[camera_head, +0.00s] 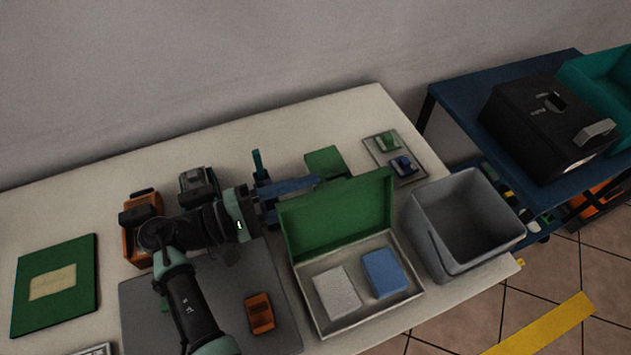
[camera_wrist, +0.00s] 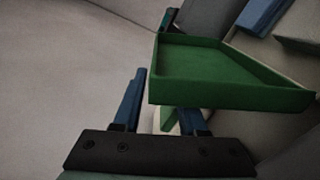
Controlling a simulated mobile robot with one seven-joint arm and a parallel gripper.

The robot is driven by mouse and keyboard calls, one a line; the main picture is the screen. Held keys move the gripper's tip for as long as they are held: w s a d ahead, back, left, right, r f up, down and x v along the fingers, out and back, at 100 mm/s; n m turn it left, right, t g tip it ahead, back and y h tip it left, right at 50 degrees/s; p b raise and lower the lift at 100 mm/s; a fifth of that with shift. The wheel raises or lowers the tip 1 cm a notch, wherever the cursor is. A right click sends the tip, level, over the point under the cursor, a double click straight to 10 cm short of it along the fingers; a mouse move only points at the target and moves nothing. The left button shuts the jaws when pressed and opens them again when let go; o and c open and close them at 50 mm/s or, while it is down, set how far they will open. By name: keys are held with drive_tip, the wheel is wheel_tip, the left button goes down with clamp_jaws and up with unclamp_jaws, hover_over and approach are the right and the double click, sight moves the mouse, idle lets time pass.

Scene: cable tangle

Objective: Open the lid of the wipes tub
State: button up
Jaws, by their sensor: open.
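The wipes tub (camera_head: 373,313) is a pale, shallow box near the table's front edge. Its green lid (camera_head: 338,214) stands raised along the tub's back edge, so the inside shows. A white block (camera_head: 337,292) and a blue block (camera_head: 384,272) lie in it. My gripper (camera_head: 292,187) is open, with its blue fingers behind the raised lid, close to its upper left edge. In the wrist view, the green lid (camera_wrist: 225,72) covers part of the right finger, and the gripper (camera_wrist: 160,110) shows nothing clearly held. I cannot tell whether a finger touches the lid.
A grey bin (camera_head: 431,235) stands just right of the tub. Behind are a green block (camera_head: 323,161) and a tray (camera_head: 376,147) with small parts. An orange part (camera_head: 260,313) lies on a grey mat (camera_head: 285,327) left of the tub. A green board (camera_head: 82,285) lies far left.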

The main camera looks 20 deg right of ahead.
drive_tip(key=shift+d, duration=1.1)
clamp_jaws()
idle(0.7)
